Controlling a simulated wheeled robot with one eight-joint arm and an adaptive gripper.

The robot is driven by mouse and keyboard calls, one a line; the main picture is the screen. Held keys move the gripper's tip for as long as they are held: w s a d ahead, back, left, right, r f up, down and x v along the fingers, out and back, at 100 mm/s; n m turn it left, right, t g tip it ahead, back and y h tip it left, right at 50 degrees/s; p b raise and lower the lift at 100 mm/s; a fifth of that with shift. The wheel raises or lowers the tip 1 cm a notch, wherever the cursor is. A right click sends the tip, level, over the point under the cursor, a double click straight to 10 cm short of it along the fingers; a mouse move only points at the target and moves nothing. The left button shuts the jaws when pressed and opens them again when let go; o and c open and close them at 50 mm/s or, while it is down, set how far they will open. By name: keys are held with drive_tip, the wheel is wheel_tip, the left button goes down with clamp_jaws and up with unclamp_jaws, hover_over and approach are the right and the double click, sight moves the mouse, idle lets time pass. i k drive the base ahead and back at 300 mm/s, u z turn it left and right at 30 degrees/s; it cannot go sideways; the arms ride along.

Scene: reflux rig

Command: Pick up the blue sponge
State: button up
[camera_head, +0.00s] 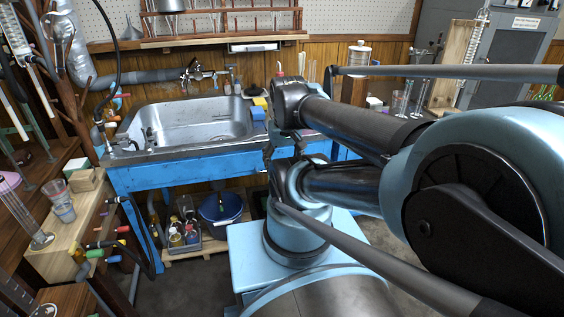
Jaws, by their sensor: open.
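The blue sponge (257,113) lies on the right rim of the steel sink, just in front of a yellow sponge-like block (260,102). My gripper (268,156) is small and dark in this view, below the bent end of my arm and in front of the sink's blue front edge. It is open and sits lower in the picture than the blue sponge, a little to its right. I see nothing in it. Part of the gripper is hidden by my own arm links.
The steel sink (190,122) is set in a blue bench (165,174) with a tap behind it. Bottles (233,84) stand behind the sponges. A wooden rack (222,22) hangs above. A blue bucket (221,207) sits below. Glassware and a wooden shelf crowd the left.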

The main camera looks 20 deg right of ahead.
sight(257, 113)
drive_tip(key=u, duration=3.2)
drive_tip(key=k, duration=1.9)
drive_tip(key=z, duration=0.95)
